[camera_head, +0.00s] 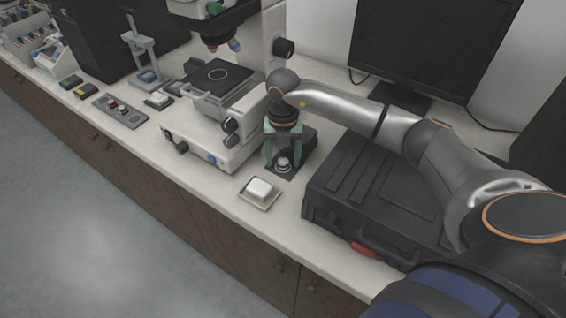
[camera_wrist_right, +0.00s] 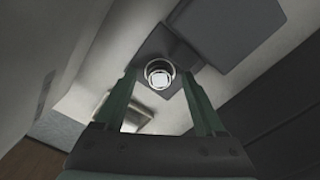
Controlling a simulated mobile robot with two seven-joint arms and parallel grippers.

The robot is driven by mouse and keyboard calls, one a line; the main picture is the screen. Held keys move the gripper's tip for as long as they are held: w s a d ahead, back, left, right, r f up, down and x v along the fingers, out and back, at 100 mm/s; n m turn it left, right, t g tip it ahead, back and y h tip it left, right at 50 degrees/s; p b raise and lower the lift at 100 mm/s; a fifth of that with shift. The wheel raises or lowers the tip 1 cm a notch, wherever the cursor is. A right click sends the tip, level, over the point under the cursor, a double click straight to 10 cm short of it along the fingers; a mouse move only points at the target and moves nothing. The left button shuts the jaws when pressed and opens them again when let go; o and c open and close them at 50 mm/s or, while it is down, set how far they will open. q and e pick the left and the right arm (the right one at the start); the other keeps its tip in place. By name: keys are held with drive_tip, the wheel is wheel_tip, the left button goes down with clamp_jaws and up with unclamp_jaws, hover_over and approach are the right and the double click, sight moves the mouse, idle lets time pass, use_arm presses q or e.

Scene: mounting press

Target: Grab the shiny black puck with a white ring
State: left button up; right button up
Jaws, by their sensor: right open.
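The puck (camera_head: 283,164) is a small dark disc with a pale ring and light centre, on a dark pad (camera_head: 289,174) beside the microscope. It also shows in the right wrist view (camera_wrist_right: 160,74), dark-sided with a bright square-looking patch in the middle. My right gripper (camera_head: 283,157), with green fingers, points down over it. In the wrist view my open fingertips (camera_wrist_right: 159,76) stand left and right of the puck, with gaps visible on both sides. I cannot tell the exact height of the tips. My left gripper is not in view.
A microscope (camera_head: 205,135) stands left of the gripper. A white block in a small tray (camera_head: 270,204) lies in front. A large black case (camera_head: 370,190) is to the right, a monitor (camera_head: 430,40) behind. The white bench front edge is near the tray.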

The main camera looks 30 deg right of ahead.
drive_tip(key=shift+c, duration=0.2)
clamp_jaws()
drive_tip(key=shift+r, duration=0.15)
idle(0.4)
